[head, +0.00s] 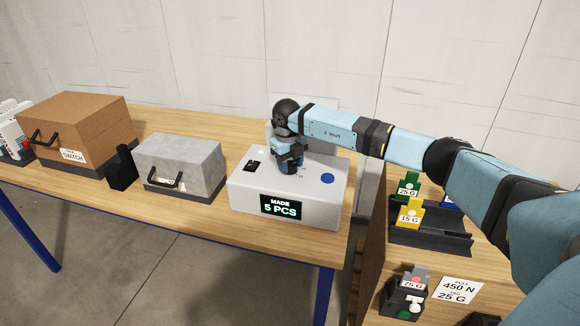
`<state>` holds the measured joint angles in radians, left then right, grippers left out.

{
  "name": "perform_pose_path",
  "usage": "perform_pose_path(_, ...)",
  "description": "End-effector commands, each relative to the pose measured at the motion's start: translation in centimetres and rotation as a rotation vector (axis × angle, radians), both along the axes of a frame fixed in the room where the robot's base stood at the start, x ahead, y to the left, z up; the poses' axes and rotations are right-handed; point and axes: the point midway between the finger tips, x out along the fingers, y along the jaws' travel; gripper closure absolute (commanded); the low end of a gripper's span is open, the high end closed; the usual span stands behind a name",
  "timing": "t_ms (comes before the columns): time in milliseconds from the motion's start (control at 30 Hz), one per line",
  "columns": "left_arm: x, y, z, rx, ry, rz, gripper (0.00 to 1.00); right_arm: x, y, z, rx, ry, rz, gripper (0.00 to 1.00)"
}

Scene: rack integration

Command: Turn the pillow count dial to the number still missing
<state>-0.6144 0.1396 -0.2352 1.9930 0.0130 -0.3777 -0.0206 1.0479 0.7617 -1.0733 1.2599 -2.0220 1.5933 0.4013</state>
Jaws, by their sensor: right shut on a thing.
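A white counter box (244,202) stands at the right end of the wooden table. Its front screen (281,207) reads "MADE 5 PCS". A round blue button (327,179) is on its top at the right. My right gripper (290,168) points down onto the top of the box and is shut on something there. The gripper hides the dial, so its setting cannot be read. My left gripper is not in view.
A grey box with a handle (190,160), a small black block (121,168) and a brown box labelled "SWITCH" (90,118) stand to the left. A lower wooden stand (375,265) at right holds coloured weights, including a yellow "15 G" (410,215).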

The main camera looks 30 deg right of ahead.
Motion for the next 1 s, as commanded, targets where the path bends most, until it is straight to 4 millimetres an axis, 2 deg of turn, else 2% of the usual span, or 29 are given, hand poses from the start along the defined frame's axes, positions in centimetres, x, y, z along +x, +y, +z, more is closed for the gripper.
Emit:
perform_pose_path(567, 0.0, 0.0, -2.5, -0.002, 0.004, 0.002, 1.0, 0.1, -0.2, 0.0, -0.002, -0.004, 0.542, 0.79)
perform_pose_path(1000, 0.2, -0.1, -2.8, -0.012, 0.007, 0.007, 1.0, 0.1, -0.3, 0.2, -0.001, -0.004, 0.834, 0.79)
